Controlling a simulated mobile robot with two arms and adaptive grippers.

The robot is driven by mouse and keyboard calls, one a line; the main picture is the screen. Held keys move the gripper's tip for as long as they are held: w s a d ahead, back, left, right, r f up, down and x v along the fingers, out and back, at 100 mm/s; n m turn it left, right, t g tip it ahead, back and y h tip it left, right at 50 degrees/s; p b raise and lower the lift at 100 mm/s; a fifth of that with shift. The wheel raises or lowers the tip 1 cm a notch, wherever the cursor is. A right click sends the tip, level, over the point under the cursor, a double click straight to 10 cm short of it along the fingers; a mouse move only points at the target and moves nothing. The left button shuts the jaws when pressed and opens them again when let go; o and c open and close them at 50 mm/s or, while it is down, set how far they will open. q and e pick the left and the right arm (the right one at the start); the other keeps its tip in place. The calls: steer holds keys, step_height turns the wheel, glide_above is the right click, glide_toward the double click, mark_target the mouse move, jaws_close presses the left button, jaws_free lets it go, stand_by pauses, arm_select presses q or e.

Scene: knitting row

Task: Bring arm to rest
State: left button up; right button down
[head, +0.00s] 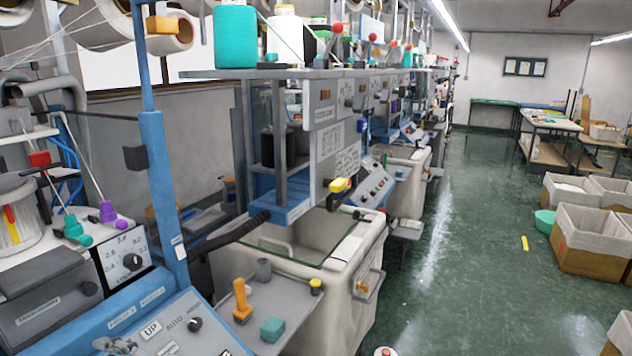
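Neither of my arms shows in the head view, and neither gripper is in view. Whether they are open, shut or holding anything cannot be seen. The task names no other object.
Knitting machines run along the left, with a control panel (165,335) nearest and a glass-topped white bin (345,250) beyond. A small grey shelf (285,300) juts out. Lined boxes (590,240) stand at the right. The green floor aisle (470,240) is mostly open, with a yellow piece (524,243) on it.

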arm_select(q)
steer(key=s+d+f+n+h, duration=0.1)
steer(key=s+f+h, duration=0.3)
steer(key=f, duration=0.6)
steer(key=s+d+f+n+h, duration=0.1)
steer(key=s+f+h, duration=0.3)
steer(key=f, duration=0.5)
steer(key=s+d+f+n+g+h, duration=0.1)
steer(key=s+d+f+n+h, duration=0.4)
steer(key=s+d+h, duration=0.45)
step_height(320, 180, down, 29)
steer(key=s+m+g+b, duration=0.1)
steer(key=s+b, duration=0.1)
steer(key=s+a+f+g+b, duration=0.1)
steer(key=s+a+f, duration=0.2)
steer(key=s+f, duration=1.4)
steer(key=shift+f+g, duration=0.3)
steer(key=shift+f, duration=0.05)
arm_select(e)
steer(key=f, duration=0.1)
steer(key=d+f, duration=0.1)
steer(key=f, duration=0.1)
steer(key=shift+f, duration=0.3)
